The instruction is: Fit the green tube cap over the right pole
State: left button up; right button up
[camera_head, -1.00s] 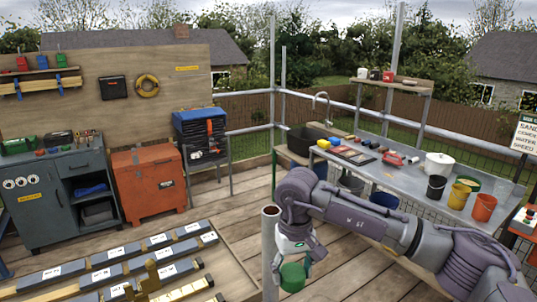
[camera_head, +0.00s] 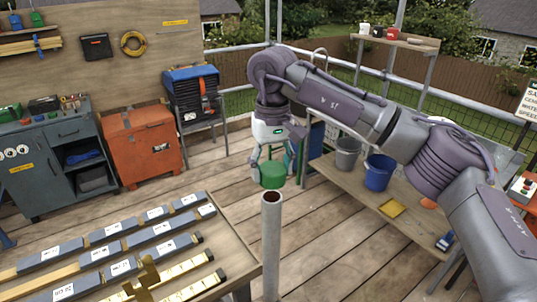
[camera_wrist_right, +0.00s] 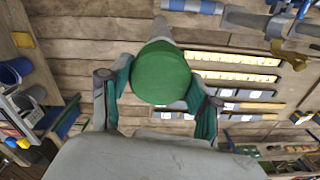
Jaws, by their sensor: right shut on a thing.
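The green tube cap (camera_head: 272,175) is held in my right gripper (camera_head: 271,168), which points down. In the head view the cap appears just above the open, dark top of the grey pole (camera_head: 271,235), with a small gap showing between them. In the right wrist view the round green cap (camera_wrist_right: 161,72) sits between the two fingers, and part of the pole (camera_wrist_right: 160,30) shows beyond it. The cap hides the pole's top there. My left gripper is in neither view.
A table with grey tiles (camera_head: 120,268) and yellow strips stands left of the pole. A red cabinet (camera_head: 142,147) and a blue-topped tool chest (camera_head: 192,98) stand behind. Wooden floor lies between.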

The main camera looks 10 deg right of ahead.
aim_at(272, 196)
jog(key=shift+w+r, duration=0.15)
jog(key=shift+w, duration=0.05)
jog(key=shift+s+f+b, duration=0.25)
jog(key=shift+s+b, duration=0.15)
jog(key=shift+s, duration=0.05)
jog(key=shift+f, duration=0.2)
jog(key=shift+w+f+b, duration=0.2)
jog(key=shift+f+b, duration=0.3)
jog(key=shift+s+f+b, duration=0.1)
jog(key=shift+f+b, duration=0.5)
jog(key=shift+f, duration=0.2)
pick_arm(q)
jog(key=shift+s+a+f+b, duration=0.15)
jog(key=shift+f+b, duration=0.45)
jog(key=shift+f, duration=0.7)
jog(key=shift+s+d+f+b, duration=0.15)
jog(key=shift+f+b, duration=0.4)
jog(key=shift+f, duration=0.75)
pick_arm(e)
jog(key=shift+f, duration=1.95)
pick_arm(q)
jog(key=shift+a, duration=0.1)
pick_arm(e)
jog(key=o, duration=0.9)
